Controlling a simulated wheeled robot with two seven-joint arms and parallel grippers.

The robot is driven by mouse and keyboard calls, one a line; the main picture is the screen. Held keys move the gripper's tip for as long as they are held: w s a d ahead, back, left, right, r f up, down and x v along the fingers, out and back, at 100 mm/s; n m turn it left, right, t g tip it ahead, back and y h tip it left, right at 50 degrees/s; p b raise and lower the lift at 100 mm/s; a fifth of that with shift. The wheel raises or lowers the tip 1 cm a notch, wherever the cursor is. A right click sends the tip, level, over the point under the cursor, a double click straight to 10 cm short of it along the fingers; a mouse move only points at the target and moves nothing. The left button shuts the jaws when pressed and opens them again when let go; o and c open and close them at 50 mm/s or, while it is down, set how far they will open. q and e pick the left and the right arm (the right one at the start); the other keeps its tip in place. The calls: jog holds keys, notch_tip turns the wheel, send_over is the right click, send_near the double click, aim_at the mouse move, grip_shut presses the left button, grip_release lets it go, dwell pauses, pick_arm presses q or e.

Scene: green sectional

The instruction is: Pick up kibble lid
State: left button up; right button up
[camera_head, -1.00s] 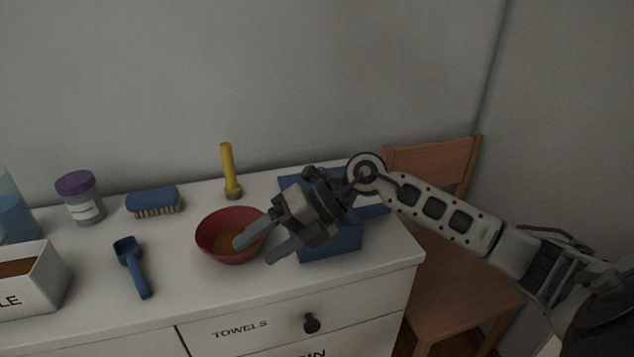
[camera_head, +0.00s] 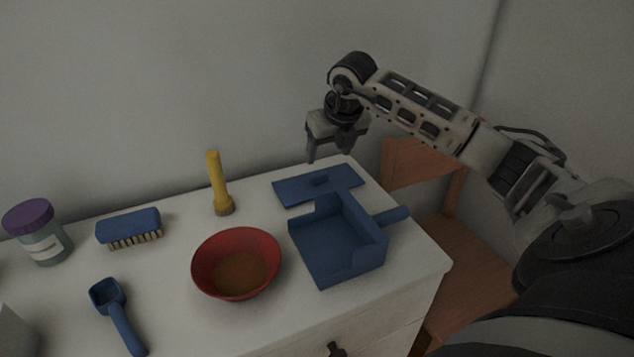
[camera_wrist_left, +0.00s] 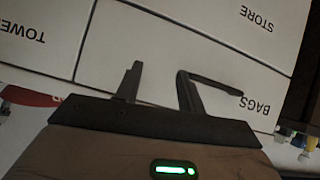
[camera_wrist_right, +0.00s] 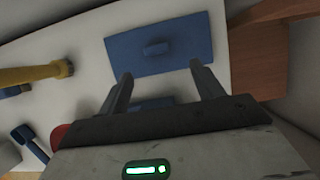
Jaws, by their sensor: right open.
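The kibble lid appears to be the flat blue plate (camera_head: 293,190) with a small raised handle, lying on the dresser top at the back right. In the right wrist view the lid (camera_wrist_right: 185,36) lies ahead of the fingertips, its handle roughly between their lines. My right gripper (camera_head: 328,157) is open and empty, pointing down above the lid, apart from it. My left gripper (camera_wrist_left: 158,70) is outside the head view; its wrist view shows spread, empty fingers before the drawer fronts.
A blue dustpan-like tray (camera_head: 340,250) stands just in front of the lid. A red bowl (camera_head: 236,264), yellow flashlight (camera_head: 217,182), blue brush (camera_head: 128,226), blue scoop (camera_head: 118,312) and purple-capped jar (camera_head: 34,230) stand leftward. A wooden chair (camera_head: 470,270) is at right.

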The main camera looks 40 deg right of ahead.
aim_at(319, 174)
jog(key=x, duration=0.3)
jog(key=shift+f, duration=0.1)
jog(key=shift+w+a+p+x, duration=0.1)
jog(key=shift+a+p+x, duration=0.1)
jog(key=shift+x, duration=1.15)
jog(key=shift+w+a+p+x, duration=0.1)
jog(key=shift+w+p+x, duration=0.05)
jog(key=shift+x, duration=1.2)
jog(key=c, duration=1.1)
